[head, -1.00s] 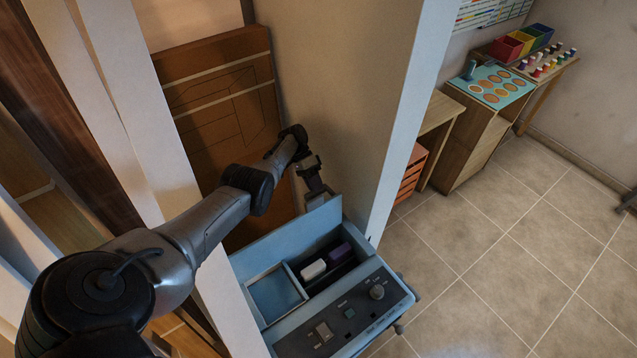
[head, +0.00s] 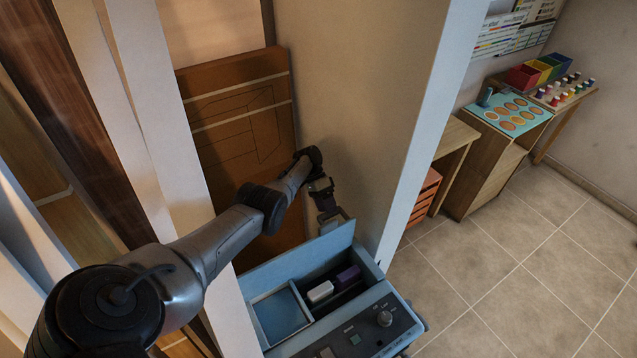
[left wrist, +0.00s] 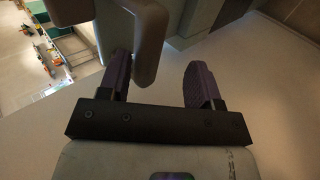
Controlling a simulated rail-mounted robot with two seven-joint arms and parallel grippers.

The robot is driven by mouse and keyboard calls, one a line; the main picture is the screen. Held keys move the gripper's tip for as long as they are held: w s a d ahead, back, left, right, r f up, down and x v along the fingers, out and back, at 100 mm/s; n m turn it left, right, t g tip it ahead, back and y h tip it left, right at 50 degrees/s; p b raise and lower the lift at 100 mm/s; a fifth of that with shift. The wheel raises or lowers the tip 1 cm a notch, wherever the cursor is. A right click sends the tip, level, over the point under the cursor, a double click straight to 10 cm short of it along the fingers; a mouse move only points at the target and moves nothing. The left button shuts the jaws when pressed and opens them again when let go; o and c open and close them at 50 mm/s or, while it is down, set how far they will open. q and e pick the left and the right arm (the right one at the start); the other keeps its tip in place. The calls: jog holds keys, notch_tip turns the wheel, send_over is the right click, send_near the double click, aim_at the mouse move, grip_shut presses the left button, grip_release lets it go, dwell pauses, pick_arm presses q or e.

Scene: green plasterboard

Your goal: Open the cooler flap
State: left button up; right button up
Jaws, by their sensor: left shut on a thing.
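The cooler (head: 378,338) is a light blue box at the bottom middle of the head view. Its blue flap (head: 305,256) stands raised at the back, so the inside shows. Inside are a white block (head: 320,291), a purple block (head: 347,277) and a blue panel (head: 280,315). My left gripper (head: 330,212) is at the far side of the flap, near its upper right edge. My right gripper is not in view.
A pale wall post (head: 415,130) rises just right of the cooler. A brown panel (head: 240,140) leans behind my left arm. A wooden cabinet (head: 485,170) and orange drawers (head: 425,197) stand farther right. The tiled floor (head: 530,270) at right is clear.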

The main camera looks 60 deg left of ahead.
pick_arm(q)
jog(key=b+v, duration=1.1)
jog(key=v, duration=0.2)
jog(key=shift+a+r, duration=0.25)
jog(key=shift+a, duration=0.05)
jog(key=shift+r, duration=0.1)
